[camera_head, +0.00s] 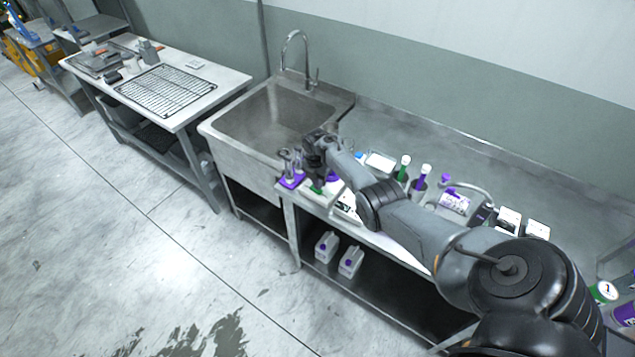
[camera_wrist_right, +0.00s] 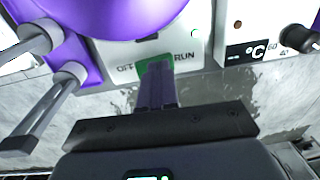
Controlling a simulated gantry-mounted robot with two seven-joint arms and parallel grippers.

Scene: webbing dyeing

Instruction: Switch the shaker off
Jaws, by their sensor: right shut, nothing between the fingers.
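The shaker is the white unit (camera_wrist_right: 112,50) with a purple top (camera_wrist_right: 130,14) in the right wrist view. Its front carries a green switch (camera_wrist_right: 146,73) between the labels OFF and RUN. My right gripper (camera_wrist_right: 157,80) is shut and empty. Its fingertips overlap the switch and hide part of it; I cannot tell whether they touch it or which way it is set. In the head view, my right gripper (camera_head: 316,160) is over the bench beside the sink, near the purple clamp platform (camera_head: 291,183); my arm hides much of the shaker. My left gripper is not in view.
A white unit with a °C scale (camera_wrist_right: 240,32) and black knob stands just right of the shaker. Grey clamp rods (camera_wrist_right: 48,105) jut out at left. The sink (camera_head: 265,115) is beside the bench; bottles (camera_head: 420,180) stand along it. Jugs (camera_head: 350,262) sit below.

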